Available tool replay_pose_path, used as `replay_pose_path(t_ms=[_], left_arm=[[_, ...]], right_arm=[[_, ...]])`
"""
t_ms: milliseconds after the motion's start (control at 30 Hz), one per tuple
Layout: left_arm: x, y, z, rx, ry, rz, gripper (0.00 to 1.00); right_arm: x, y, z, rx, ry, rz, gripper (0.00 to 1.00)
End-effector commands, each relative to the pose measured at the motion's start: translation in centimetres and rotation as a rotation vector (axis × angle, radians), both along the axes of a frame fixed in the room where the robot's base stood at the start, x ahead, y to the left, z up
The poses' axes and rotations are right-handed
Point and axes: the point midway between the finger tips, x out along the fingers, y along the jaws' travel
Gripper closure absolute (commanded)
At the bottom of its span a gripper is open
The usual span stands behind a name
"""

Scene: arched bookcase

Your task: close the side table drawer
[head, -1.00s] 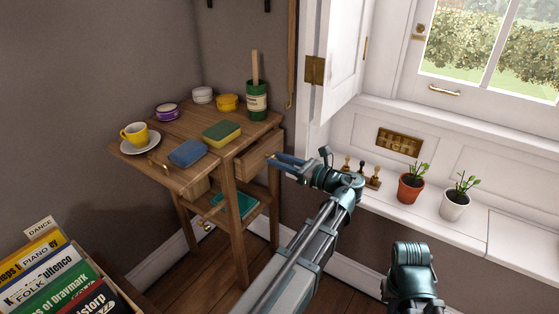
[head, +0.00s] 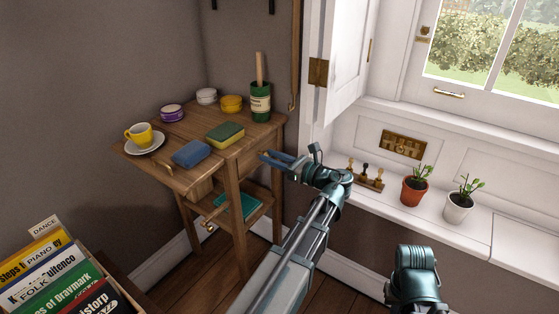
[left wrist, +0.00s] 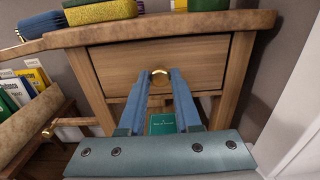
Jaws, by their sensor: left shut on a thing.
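The wooden side table (head: 237,150) stands against the wall. Its drawer (head: 250,160) is on the right-hand face and appears flush with the frame, or nearly so. In the left wrist view the drawer front (left wrist: 200,62) fills the space under the tabletop, with a round brass knob (left wrist: 160,77) at its middle. My left gripper (head: 268,155) is at the drawer front. Its blue fingers (left wrist: 160,82) are shut on the knob, which shows between the fingertips. In the head view the gripper hides the knob.
A teal book (head: 236,206) lies on the lower shelf. Potted plants (head: 415,188) stand on the right sill.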

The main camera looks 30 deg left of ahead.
Motion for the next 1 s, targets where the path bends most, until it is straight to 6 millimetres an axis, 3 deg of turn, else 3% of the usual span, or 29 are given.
replay_pose_path(t_ms=[200,233,367,733,867,1000], left_arm=[[0.1,0.3,0.1,0.004,0.000,0.001,1.00],[0.1,0.3,0.1,0.004,0.000,0.001,0.63],[0.1,0.3,0.1,0.003,0.000,0.001,0.40],[0.1,-0.4,0.1,0.002,0.000,-0.001,0.40],[-0.1,-2.3,0.1,0.002,0.000,-0.003,0.40],[-0.3,-5.4,0.0,0.002,0.000,-0.005,0.40]], right_arm=[[0.0,0.0,0.0,0.000,0.000,0.000,1.00],[0.0,0.0,0.0,0.000,0.000,0.000,1.00],[0.0,0.0,0.0,0.000,0.000,0.000,1.00],[0.0,0.0,0.0,0.000,0.000,0.000,1.00],[0.0,0.0,0.0,0.000,0.000,0.000,1.00],[0.0,0.0,0.0,0.000,0.000,0.000,1.00]])
